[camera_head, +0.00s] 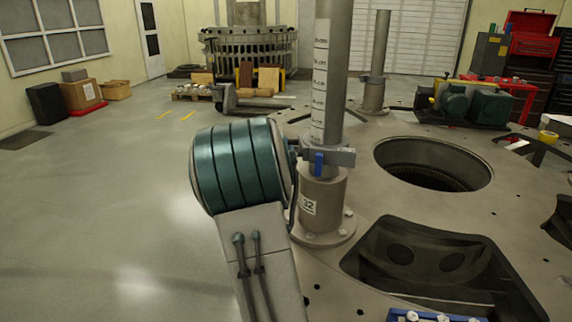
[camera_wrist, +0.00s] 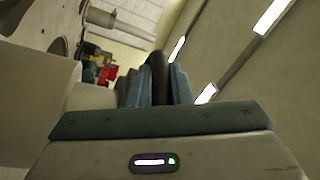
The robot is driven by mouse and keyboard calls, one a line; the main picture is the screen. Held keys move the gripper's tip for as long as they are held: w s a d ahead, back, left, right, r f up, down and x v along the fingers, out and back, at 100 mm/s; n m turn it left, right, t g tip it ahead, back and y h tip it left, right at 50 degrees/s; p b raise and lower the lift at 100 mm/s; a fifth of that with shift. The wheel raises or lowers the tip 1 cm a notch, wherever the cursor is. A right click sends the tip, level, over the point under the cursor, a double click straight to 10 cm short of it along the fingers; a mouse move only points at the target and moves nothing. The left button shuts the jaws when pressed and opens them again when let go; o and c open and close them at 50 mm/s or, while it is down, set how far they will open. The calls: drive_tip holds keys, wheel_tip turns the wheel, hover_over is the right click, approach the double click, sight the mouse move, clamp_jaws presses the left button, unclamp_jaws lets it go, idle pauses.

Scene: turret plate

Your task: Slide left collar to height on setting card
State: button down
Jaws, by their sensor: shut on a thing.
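In the head view my teal and grey arm hides most of the gripper, which meets the collar's left side. I cannot make out a setting card in either view.
A second post (camera_head: 380,45) with its own collar stands further back on the turret plate (camera_head: 365,215). The plate has a large round hole and a dark cutout to the right. A green pump unit (camera_head: 470,103) stands behind.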

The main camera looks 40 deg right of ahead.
wheel_tip(320, 180, up, 15)
idle(0.4)
drive_tip(key=c, duration=1.3)
unclamp_jaws()
drive_tip(key=shift+a, duration=0.1)
drive_tip(key=shift+c, duration=0.2)
drive_tip(key=shift+f, duration=0.1)
drive_tip(key=b+v, duration=0.2)
drive_tip(key=v, duration=1.1)
drive_tip(key=shift+s+a+b, duration=0.25)
drive_tip(key=shift+b, duration=0.05)
drive_tip(key=shift+f, duration=0.1)
